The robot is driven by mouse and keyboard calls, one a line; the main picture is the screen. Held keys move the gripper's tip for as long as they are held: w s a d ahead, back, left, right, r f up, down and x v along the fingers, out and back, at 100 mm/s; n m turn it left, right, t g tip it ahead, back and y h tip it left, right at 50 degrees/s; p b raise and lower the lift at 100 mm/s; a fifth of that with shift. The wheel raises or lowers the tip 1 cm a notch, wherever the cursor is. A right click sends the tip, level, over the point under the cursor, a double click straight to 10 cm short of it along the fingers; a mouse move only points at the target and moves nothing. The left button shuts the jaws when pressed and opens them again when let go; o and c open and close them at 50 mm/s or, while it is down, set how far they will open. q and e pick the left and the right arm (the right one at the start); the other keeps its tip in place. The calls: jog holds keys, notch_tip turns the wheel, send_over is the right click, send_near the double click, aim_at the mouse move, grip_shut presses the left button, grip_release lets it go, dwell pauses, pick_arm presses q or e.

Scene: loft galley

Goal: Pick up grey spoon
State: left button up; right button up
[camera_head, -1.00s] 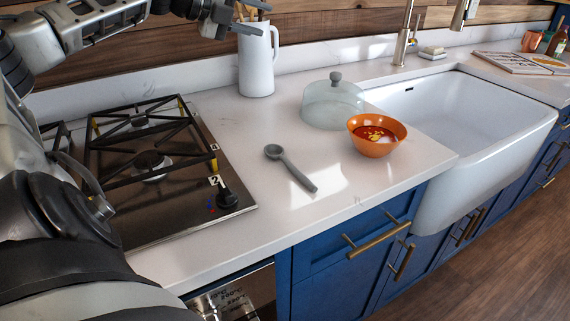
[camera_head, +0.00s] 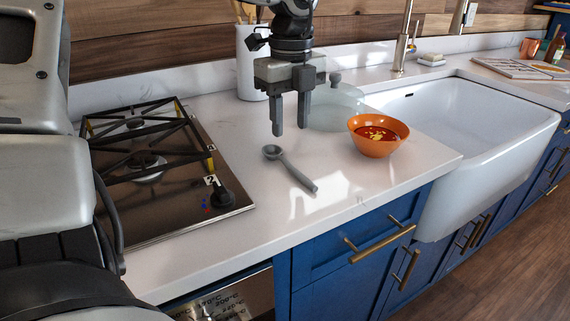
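The grey spoon (camera_head: 296,174) lies flat on the white counter in the head view, its round bowl toward the back left and its handle toward the front right. My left gripper (camera_head: 290,131) points down behind and above the spoon's bowl end. Its two fingers are apart with nothing between them. The gripper does not touch the spoon. My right gripper is not in view.
An orange bowl (camera_head: 378,144) of red soup stands right of the spoon. A gas hob (camera_head: 195,205) is at left, a white sink (camera_head: 480,150) at right.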

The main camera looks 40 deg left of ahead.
aim_at(290, 165)
pick_arm(q)
notch_tip(290, 165, down, 3)
jog(key=shift+r, duration=0.1)
jog(key=shift+s+d+f+p, duration=0.15)
jog(key=shift+f, duration=1.2)
jog(key=shift+s+d+f+p, duration=0.1)
jog(key=shift+f+p, duration=0.05)
jog(key=shift+f, duration=1.15)
grip_shut()
